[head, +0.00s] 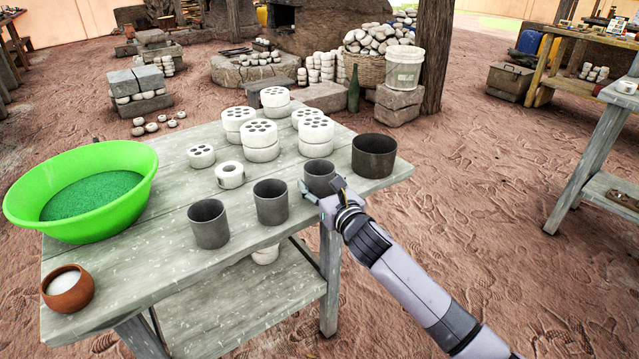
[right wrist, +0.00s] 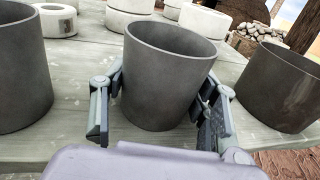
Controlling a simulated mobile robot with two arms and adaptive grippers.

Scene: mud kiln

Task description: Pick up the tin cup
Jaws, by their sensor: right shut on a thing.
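Several dark grey metal cups stand on the wooden table. The tin cup (head: 319,176) between my right gripper's fingers is the second from the right in the head view. In the right wrist view this cup (right wrist: 164,80) is upright and open-topped, with one finger on each side. My right gripper (head: 322,190) is shut on it, near the table's right edge. It also shows in the right wrist view (right wrist: 156,112). The cup's base looks to be at the tabletop; I cannot tell whether it touches. My left gripper is not in view.
Dark cups flank the held one: a cup (head: 271,203) to its left and a wider pot (head: 374,156) to its right. Behind are a white ring (head: 230,183) and stacked white perforated discs (head: 261,155). A green basin (head: 140,165) and clay bowl (head: 68,297) are left.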

